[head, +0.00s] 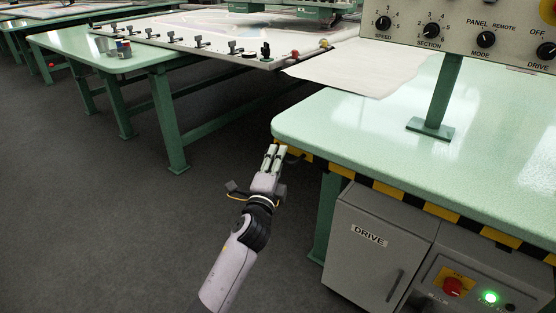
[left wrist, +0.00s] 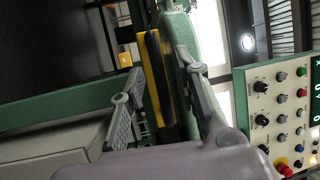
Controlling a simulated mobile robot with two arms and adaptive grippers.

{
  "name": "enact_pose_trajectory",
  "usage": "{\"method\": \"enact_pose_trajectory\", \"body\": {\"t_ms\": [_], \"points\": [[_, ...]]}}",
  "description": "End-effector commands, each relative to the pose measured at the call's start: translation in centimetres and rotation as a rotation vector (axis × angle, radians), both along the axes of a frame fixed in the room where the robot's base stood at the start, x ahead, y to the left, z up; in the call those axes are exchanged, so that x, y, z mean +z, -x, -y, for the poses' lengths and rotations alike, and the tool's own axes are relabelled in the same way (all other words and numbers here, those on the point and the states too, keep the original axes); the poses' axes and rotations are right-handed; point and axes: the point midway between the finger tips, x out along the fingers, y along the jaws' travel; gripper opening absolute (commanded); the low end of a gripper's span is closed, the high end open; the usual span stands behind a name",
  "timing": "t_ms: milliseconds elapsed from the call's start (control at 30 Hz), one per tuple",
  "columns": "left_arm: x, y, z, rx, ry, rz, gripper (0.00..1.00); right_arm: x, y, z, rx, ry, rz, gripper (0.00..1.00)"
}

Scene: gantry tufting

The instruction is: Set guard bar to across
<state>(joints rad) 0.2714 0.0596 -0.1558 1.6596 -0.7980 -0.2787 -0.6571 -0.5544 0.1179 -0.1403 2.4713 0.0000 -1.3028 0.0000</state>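The guard bar (head: 390,192), striped yellow and black, runs along the front edge of the green table on the right. Its left end is near the table's rounded corner. My left gripper (head: 273,150) is at that corner, beside the bar's left end. In the left wrist view, the yellow and black bar (left wrist: 154,75) lies between the two spread fingers of my left gripper (left wrist: 160,72). A gap shows on the left finger's side; whether the right finger touches the bar I cannot tell. My right gripper is not in view.
A grey DRIVE cabinet (head: 370,245) with a red button (head: 453,286) and lit green lamp (head: 490,297) stands below the table (head: 400,135). A control panel (head: 460,30) stands above it on a green post. Dark floor (head: 100,200) is open to the left.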

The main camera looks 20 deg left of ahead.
Motion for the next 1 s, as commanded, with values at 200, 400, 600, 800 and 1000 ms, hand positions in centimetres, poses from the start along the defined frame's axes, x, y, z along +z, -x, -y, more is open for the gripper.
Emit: {"method": "enact_pose_trajectory", "body": {"t_ms": [200, 400, 600, 800, 1000], "points": [[0.11, -0.58, -0.02, -0.001, 0.000, 0.000, 0.30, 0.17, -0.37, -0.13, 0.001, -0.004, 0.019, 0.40], [0.10, -0.54, -0.01, -0.001, 0.000, 0.000, 0.27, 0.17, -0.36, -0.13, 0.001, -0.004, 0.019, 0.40], [0.10, -0.52, -0.01, 0.000, 0.000, 0.000, 0.13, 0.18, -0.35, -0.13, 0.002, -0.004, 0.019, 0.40], [0.09, -0.51, -0.01, 0.000, 0.000, 0.000, 0.00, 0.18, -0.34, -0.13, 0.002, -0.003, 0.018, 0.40], [0.06, -0.52, 0.01, 0.000, 0.000, -0.001, 0.00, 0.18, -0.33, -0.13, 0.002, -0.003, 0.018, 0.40]]}}
